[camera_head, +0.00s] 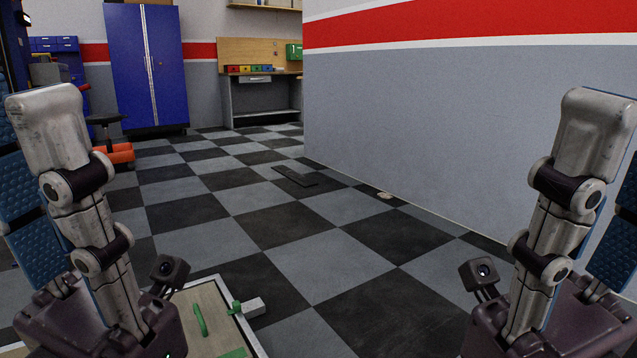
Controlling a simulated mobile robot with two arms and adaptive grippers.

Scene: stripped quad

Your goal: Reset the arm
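My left arm (85,200) comes in at the left edge, its grey links running down to a dark block at the bottom. My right arm (560,200) stands at the right edge in a nearly mirrored pose. A small camera sits beside the lower end of each arm. The fingers of both grippers do not show, so I cannot see whether they hold anything. Neither arm visibly touches an outside object.
A light-framed board (222,313) with green parts lies at bottom left, with a pale block (253,307) at its edge. A grey wall (470,130) bounds the right. A blue cabinet (146,65) and workbench (262,95) stand behind. A dark flat piece (294,176) lies on otherwise mostly clear checkered floor.

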